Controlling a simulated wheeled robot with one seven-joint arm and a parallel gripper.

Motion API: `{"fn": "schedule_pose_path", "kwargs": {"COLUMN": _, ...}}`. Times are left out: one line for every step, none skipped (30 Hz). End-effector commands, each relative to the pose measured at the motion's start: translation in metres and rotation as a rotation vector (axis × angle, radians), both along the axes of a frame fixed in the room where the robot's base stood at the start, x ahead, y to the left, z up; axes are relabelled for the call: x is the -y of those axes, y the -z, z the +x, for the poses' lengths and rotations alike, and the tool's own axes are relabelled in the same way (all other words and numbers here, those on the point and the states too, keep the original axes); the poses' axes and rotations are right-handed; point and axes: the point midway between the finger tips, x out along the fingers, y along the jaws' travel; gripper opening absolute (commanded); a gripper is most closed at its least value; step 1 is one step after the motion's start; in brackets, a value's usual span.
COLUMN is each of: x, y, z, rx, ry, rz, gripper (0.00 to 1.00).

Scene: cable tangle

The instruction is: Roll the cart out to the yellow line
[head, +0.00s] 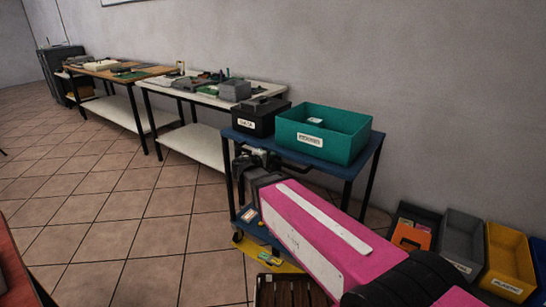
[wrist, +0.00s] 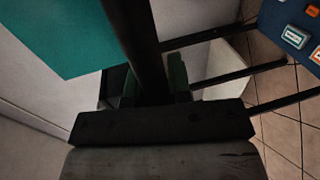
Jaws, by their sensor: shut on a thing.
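The cart (head: 372,150) has a blue top, dark legs and a blue lower shelf (head: 248,216). It stands against the wall, right of the tables. A teal bin (head: 345,150) and a dark labelled box (head: 252,120) sit on its top. My gripper (head: 250,158) is at the cart's near left side, just below the top. In the wrist view, my gripper (wrist: 154,85) has its green-padded fingers closed around a dark post (wrist: 140,40) of the cart. A patch of yellow (head: 284,266) shows on the floor by the cart's base, partly hidden by my pink arm.
Two work tables (head: 205,95) (head: 112,72) with parts on them line the wall to the left. Grey, yellow and other bins (head: 510,262) stand on the floor at the right. A slatted dark crate (head: 285,290) is at the bottom. Tiled floor at left is open.

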Motion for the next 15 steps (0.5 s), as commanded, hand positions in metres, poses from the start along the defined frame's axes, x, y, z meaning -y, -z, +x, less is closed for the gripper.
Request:
{"fn": "schedule_pose_path", "kwargs": {"x": -0.0004, "y": 0.0005, "z": -0.0006, "rx": -0.001, "ry": 0.001, "rz": 0.000, "gripper": 0.00}}
{"fn": "schedule_pose_path", "kwargs": {"x": -0.0005, "y": 0.0005, "z": -0.0007, "rx": -0.001, "ry": 0.001, "rz": 0.000, "gripper": 0.00}}
{"fn": "schedule_pose_path", "kwargs": {"x": -0.0004, "y": 0.0006, "z": -0.0006, "rx": -0.001, "ry": 0.001, "rz": 0.000, "gripper": 0.00}}
{"fn": "schedule_pose_path", "kwargs": {"x": -0.0005, "y": 0.0005, "z": -0.0005, "rx": -0.001, "ry": 0.001, "rz": 0.000, "gripper": 0.00}}
{"fn": "schedule_pose_path", "kwargs": {"x": -0.0004, "y": 0.0005, "z": -0.0004, "rx": -0.001, "ry": 0.001, "rz": 0.000, "gripper": 0.00}}
{"fn": "schedule_pose_path", "kwargs": {"x": -0.0004, "y": 0.0006, "z": -0.0004, "rx": -0.001, "ry": 0.001, "rz": 0.000, "gripper": 0.00}}
{"fn": "schedule_pose_path", "kwargs": {"x": -0.0004, "y": 0.0005, "z": -0.0004, "rx": -0.001, "ry": 0.001, "rz": 0.000, "gripper": 0.00}}
{"fn": "schedule_pose_path", "kwargs": {"x": -0.0004, "y": 0.0005, "z": -0.0004, "rx": -0.001, "ry": 0.001, "rz": 0.000, "gripper": 0.00}}
{"fn": "schedule_pose_path", "kwargs": {"x": -0.0003, "y": 0.0005, "z": -0.0003, "rx": 0.000, "ry": 0.001, "rz": 0.001, "gripper": 0.00}}
{"fn": "schedule_pose_path", "kwargs": {"x": -0.0003, "y": 0.0005, "z": -0.0003, "rx": 0.000, "ry": 0.001, "rz": 0.001, "gripper": 0.22}}
{"fn": "schedule_pose_path", "kwargs": {"x": -0.0003, "y": 0.0005, "z": -0.0003, "rx": -0.001, "ry": 0.001, "rz": 0.000, "gripper": 0.32}}
{"fn": "schedule_pose_path", "kwargs": {"x": -0.0003, "y": 0.0005, "z": -0.0001, "rx": -0.001, "ry": 0.001, "rz": 0.000, "gripper": 0.44}}
{"fn": "schedule_pose_path", "kwargs": {"x": -0.0003, "y": 0.0005, "z": -0.0001, "rx": -0.001, "ry": 0.001, "rz": 0.000, "gripper": 0.44}}
{"fn": "schedule_pose_path", "kwargs": {"x": -0.0003, "y": 0.0005, "z": -0.0001, "rx": -0.001, "ry": 0.001, "rz": 0.000, "gripper": 0.44}}
{"fn": "schedule_pose_path", "kwargs": {"x": -0.0003, "y": 0.0004, "z": -0.0001, "rx": -0.001, "ry": 0.001, "rz": 0.000, "gripper": 0.44}}
